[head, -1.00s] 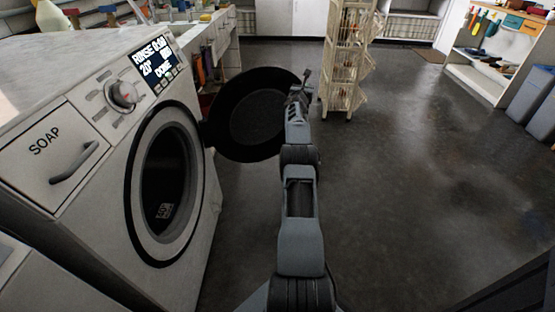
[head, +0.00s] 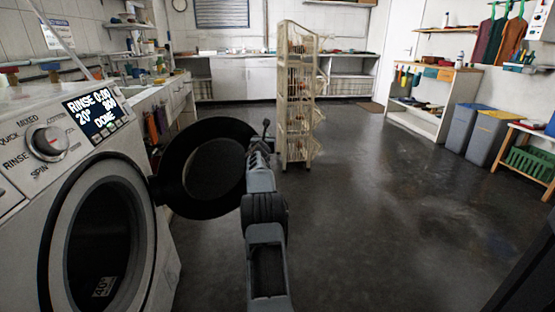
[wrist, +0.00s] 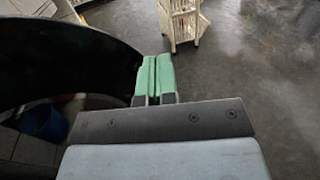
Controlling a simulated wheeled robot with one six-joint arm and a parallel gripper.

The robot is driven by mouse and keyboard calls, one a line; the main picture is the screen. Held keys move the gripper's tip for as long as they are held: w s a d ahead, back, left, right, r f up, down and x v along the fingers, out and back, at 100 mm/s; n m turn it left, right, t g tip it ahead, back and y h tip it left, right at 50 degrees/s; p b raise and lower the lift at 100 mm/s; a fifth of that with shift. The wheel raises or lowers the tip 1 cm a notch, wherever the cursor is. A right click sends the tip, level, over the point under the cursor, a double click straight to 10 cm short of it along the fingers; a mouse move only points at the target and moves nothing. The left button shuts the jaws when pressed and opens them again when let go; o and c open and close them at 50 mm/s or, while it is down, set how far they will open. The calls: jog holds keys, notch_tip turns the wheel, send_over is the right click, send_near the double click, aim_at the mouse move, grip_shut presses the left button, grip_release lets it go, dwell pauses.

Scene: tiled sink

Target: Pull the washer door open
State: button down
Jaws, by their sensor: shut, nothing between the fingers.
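The washer (head: 130,170) stands at the left in the head view, its round drum opening (head: 100,240) uncovered. Its round black door (head: 212,165) is swung wide open on the hinge at the opening's right side. The door also fills the upper left of the wrist view (wrist: 60,55). My gripper (head: 266,130) is at the door's right edge in the head view. In the wrist view its green fingertips (wrist: 153,76) are together with nothing between them, close beside the door's rim. I cannot tell whether they touch it.
A cream wire rack (head: 298,95) stands on the floor beyond my gripper. A blue bucket (wrist: 45,122) shows below the door in the wrist view. Grey bins (head: 460,128) and a shelf unit stand at the right. The dark floor between is clear.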

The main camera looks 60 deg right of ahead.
jog(key=s+a, duration=0.3)
jog(key=s, duration=0.5)
jog(key=shift+s, duration=0.35)
jog(key=shift+r, duration=0.1)
jog(key=a+r+m+g+y+p, duration=0.3)
jog(key=a+r+m+p, duration=1.2)
jog(key=a+r+p, duration=0.75)
jog(key=s+a+r+m+y+p, duration=0.2)
jog(key=s+a+m+y+p, duration=0.1)
jog(key=a, duration=0.9)
jog(key=s+a+r+m+g+y+p, duration=0.1)
jog(key=s+a+r+m+y+p, duration=0.2)
jog(key=s+a+y+p, duration=0.2)
jog(key=s+a+r+m+g+y+p, duration=0.1)
jog(key=s+a+y+p, duration=0.4)
jog(key=a, duration=1.4)
jog(key=s+r+m+p, duration=0.1)
jog(key=s+r+p, duration=0.1)
jog(key=p, duration=0.4)
jog(key=shift+s+r+m, duration=0.25)
jog(key=shift+s+m, duration=0.15)
jog(key=shift+s, duration=0.35)
